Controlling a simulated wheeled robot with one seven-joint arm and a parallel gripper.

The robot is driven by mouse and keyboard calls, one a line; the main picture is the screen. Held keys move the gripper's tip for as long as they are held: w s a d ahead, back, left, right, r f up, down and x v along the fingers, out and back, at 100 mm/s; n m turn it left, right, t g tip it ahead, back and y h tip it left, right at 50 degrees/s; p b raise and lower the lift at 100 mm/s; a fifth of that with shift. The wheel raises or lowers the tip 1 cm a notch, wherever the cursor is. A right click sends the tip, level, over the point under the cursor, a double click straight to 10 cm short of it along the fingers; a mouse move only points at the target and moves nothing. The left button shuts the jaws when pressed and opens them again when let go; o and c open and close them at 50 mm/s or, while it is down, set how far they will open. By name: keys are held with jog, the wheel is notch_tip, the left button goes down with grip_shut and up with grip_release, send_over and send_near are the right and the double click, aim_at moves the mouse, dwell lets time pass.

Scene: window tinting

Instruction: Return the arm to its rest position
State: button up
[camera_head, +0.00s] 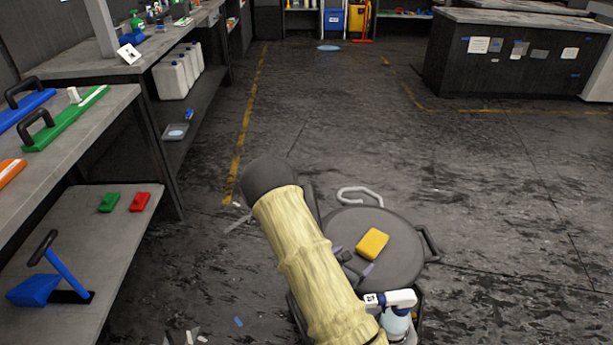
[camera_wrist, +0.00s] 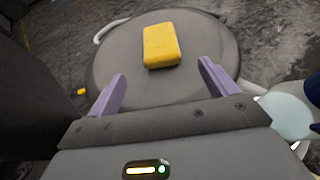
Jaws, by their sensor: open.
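My gripper (camera_wrist: 162,88) is open and empty in the wrist view, with its two purple fingers spread apart. It also shows in the head view (camera_head: 357,272), mostly hidden behind my arm. My arm, in a pale yellow sleeve, reaches up from the bottom of the head view and bends at a dark joint. Beyond the fingertips a yellow sponge (camera_wrist: 162,45) lies on a round dark grey lid (camera_wrist: 115,70). The sponge (camera_head: 372,243) and the lid (camera_head: 395,225) also show in the head view. The fingers do not touch the sponge.
A white spray bottle (camera_head: 396,318) stands close to the right of my arm. A shelf bench (camera_head: 120,80) with tools runs along the left. A dark counter (camera_head: 500,75) stands at the back right. The floor (camera_head: 320,110) between them is open, with some debris at lower left.

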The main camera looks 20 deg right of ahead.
notch_tip(320, 180, up, 10)
jog(key=p, duration=1)
